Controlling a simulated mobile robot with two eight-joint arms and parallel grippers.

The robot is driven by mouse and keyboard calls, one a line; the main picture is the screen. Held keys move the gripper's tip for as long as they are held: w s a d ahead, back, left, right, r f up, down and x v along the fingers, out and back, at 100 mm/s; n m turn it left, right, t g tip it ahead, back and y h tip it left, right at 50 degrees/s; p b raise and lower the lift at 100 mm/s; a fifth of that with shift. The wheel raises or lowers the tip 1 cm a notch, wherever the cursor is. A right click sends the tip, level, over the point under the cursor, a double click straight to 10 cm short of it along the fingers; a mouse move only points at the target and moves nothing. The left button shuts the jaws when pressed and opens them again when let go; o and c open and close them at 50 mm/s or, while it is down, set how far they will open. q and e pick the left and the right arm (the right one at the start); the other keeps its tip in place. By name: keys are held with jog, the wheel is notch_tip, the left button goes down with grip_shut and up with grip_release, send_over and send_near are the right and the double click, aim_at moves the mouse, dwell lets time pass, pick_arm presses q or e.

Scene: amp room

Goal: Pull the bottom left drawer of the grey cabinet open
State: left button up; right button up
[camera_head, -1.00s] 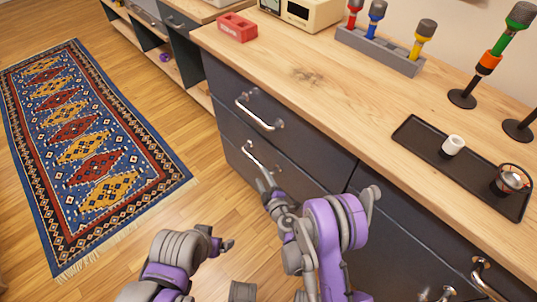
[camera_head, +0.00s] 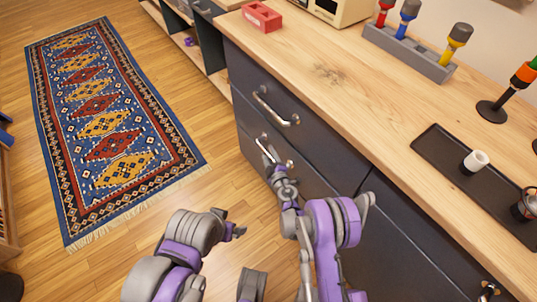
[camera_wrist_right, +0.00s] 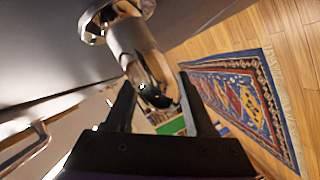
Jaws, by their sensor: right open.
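The dark grey cabinet (camera_head: 338,150) stands under a wooden top. Its bottom left drawer (camera_head: 308,182) looks shut, flush with the front. That drawer's metal handle (camera_head: 263,146) is partly hidden by my right gripper (camera_head: 271,158). In the right wrist view, the handle (camera_wrist_right: 142,55) passes between the two dark fingers of my right gripper (camera_wrist_right: 160,108). The fingers are open on either side of it, with gaps visible. My left gripper (camera_head: 237,231) is low in the head view, away from the cabinet; its jaws do not show clearly.
The top left drawer's handle (camera_head: 275,108) sticks out just above.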

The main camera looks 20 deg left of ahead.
jog(key=shift+w+a, duration=0.2)
jog(key=shift+w, duration=0.1)
grip_shut()
dwell(1.3)
